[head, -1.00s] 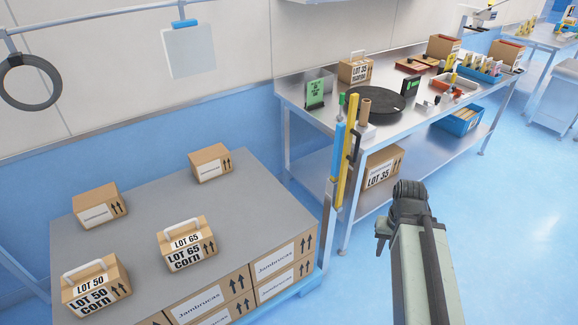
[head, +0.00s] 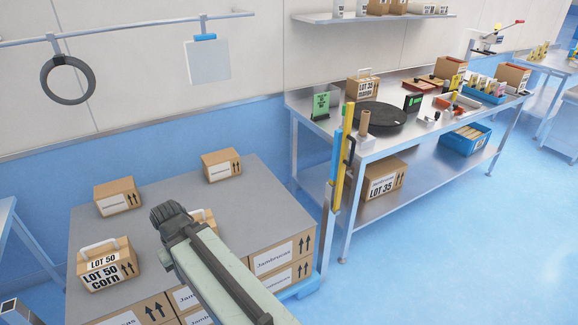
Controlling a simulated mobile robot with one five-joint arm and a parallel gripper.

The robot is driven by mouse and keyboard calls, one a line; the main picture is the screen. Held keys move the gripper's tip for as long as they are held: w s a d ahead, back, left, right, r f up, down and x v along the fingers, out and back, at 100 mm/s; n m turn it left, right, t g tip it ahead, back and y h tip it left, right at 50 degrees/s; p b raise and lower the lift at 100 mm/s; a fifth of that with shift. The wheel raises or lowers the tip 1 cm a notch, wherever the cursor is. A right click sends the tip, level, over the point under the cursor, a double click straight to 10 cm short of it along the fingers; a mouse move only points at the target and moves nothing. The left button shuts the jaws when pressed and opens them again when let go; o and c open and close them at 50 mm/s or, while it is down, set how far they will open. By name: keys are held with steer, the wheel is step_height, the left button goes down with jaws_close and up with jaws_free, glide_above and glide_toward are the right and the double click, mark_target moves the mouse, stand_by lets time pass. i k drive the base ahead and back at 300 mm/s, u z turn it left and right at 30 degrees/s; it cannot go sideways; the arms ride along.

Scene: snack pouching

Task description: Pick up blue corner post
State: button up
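The blue corner post (head: 337,152) stands upright in a narrow rack between the stacked pallet and the steel table. It is next to yellow posts (head: 347,120), and its lower end is hard to make out.
The steel table (head: 330,132) carries a black round disc (head: 378,117) and boxes. The blue floor (head: 440,240) at right is clear.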

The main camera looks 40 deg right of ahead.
mark_target(338, 138)
steer(key=u, duration=0.15)
steer(key=i, duration=1)
steer(key=z, duration=0.05)
